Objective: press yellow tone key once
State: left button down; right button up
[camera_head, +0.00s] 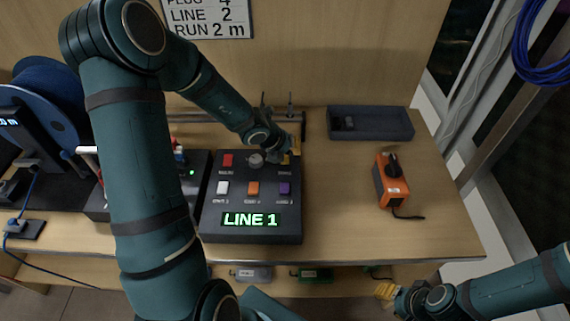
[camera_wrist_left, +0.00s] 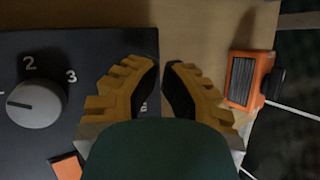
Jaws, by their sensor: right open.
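The dark control box (camera_head: 250,211) stands on the bench, its green display reading LINE 1. The yellow tone key (camera_head: 286,159) is at its upper right, partly covered by my left gripper (camera_head: 296,146). In the left wrist view the yellow fingers (camera_wrist_left: 161,68) converge with only a thin gap at the tips, over the box's edge. They look shut and hold nothing. The yellow key cannot be made out there, and contact cannot be told. My right gripper (camera_head: 386,291) is open and empty, low in front of the bench.
Beside the yellow key are a grey knob (camera_head: 256,160) and a red key (camera_head: 227,160). White, orange (camera_head: 253,189) and purple (camera_head: 284,188) keys sit below. An orange device (camera_head: 391,183) and a dark tray (camera_head: 371,123) stand to the right, with bare bench between.

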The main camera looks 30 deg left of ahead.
dwell(1.4)
pick_arm(q)
jog(key=shift+f+b, duration=0.4)
jog(key=shift+f+b, duration=0.4)
jog(key=shift+f, duration=0.05)
dwell(0.6)
jog(key=shift+r, duration=0.1)
jog(key=shift+r+p, duration=0.8)
jog(key=shift+p, duration=0.05)
notch_tip(320, 180, up, 5)
jog(key=p, duration=0.5)
